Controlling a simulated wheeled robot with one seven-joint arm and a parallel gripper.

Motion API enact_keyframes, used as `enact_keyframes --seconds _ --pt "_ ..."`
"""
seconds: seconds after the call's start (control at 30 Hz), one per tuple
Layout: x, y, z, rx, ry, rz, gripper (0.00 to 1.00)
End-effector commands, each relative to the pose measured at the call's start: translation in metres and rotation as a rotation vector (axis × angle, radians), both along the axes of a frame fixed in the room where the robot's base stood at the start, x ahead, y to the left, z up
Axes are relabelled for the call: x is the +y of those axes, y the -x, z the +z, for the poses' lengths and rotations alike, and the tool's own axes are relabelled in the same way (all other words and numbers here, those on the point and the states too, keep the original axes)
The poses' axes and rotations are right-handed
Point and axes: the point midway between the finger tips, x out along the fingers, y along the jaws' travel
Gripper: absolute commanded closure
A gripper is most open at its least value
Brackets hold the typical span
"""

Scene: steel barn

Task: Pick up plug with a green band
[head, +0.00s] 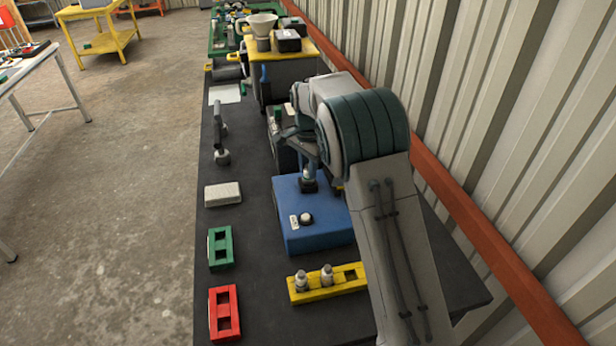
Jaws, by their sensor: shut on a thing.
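My gripper (307,168) is low over the far part of the blue box (318,237), pointing down. It is shut on a small pale plug (308,174), mostly hidden by the fingers. I cannot make out a green band on it. The plug is right at a dark round fitting (309,187) on the box top; I cannot tell whether it is seated there or just above. Two grey-white plugs, a left one (301,281) and a right one (327,276), stand upright in the yellow holder (345,281) in front of the box. No green band shows clearly on them.
An empty green holder (220,247) and an empty red holder (224,313) lie at the left edge of the dark bench (255,318). A pale block (222,194) lies behind them. A yellow-topped stand (283,50) is farther back. The corrugated wall (520,130) closes the right side.

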Motion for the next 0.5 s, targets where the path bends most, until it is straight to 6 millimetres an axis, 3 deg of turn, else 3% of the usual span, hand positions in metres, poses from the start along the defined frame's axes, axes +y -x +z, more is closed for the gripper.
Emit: enact_keyframes --seconds 0.23,0.5 --pt "0.0 -0.001 0.015 -0.004 -0.001 0.0 1.0" --pt "0.0 -0.001 0.069 -0.004 -0.003 -0.001 1.0"
